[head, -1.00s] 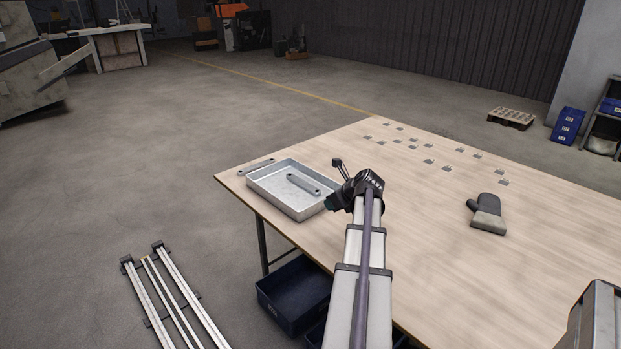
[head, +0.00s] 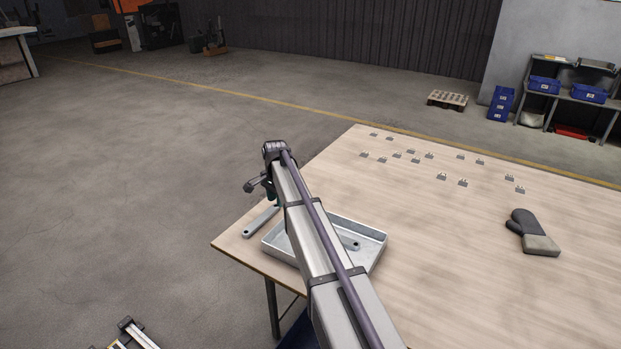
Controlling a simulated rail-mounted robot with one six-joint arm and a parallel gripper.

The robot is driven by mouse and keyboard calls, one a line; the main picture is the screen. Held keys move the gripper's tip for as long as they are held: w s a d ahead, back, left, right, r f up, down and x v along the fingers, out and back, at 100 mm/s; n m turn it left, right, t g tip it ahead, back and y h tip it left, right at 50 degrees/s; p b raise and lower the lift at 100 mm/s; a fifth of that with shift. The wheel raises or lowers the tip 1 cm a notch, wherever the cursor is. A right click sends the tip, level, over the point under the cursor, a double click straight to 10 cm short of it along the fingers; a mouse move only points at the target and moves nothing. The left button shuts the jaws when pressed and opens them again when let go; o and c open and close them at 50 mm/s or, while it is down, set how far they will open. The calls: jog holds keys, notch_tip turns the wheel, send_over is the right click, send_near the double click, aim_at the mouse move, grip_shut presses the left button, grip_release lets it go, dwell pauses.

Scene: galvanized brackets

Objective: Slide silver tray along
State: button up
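The silver tray (head: 377,252) is a shallow rectangular metal tray lying flat near the table's left corner. My arm crosses in front of it and hides its middle. The end of a grey bar (head: 353,244) shows inside the tray, to the right of the arm. My gripper (head: 278,195) is at the arm's far end, past the tray's upper left corner in the picture. It is mostly hidden behind the wrist, so its fingers and any contact cannot be made out.
A loose grey strip (head: 258,223) lies on the wooden table (head: 440,270) between tray and left edge. Several small metal brackets (head: 442,176) are spread towards the back. A dark oven mitt (head: 532,234) lies at right. The table between tray and mitt is clear.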

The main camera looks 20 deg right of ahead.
aim_at(283, 229)
jog(key=shift+s+d+r+n, duration=0.15)
jog(key=shift+s+d+n, duration=0.2)
jog(key=shift+s+n, duration=0.4)
jog(key=shift+s+r+n, duration=0.1)
jog(key=shift+r+n, duration=0.05)
jog(key=shift+n, duration=0.1)
jog(key=shift+f, duration=0.2)
notch_tip(283, 229, down, 11)
jog(key=b, duration=1.1)
jog(key=shift+r, duration=0.1)
jog(key=shift+r, duration=0.1)
jog(key=shift+c, duration=0.4)
